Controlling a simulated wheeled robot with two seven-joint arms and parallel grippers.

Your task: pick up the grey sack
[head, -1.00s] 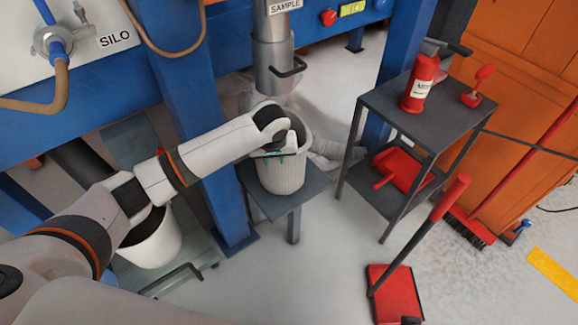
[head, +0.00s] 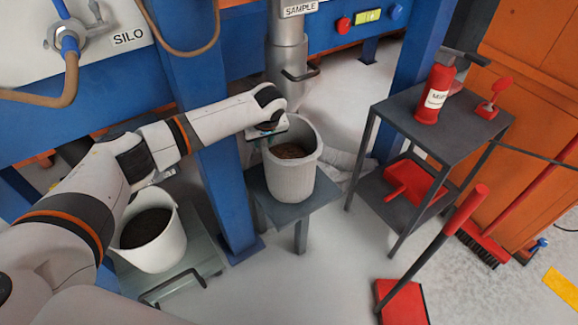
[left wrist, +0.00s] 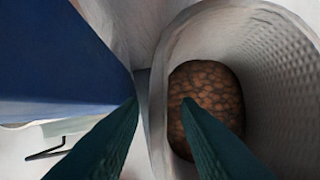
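The grey sack (head: 290,178) stands upright and open-topped on a small grey stand, below the SAMPLE spout. Brown lumpy material (head: 290,151) lies inside it and also shows in the left wrist view (left wrist: 205,100). My left gripper (head: 268,138) is at the sack's left rim. In the left wrist view its two teal fingers (left wrist: 161,100) are apart. One finger shows over the sack's opening and the other outside its wall (left wrist: 158,100), with the rim between them. I cannot tell whether either finger touches the wall. My right gripper is not in view.
The SAMPLE spout (head: 287,60) hangs just behind the sack. A blue post (head: 222,185) stands to its left, with a white bucket (head: 155,250) of dark material beyond. A grey shelf table (head: 450,125) with red items stands at right.

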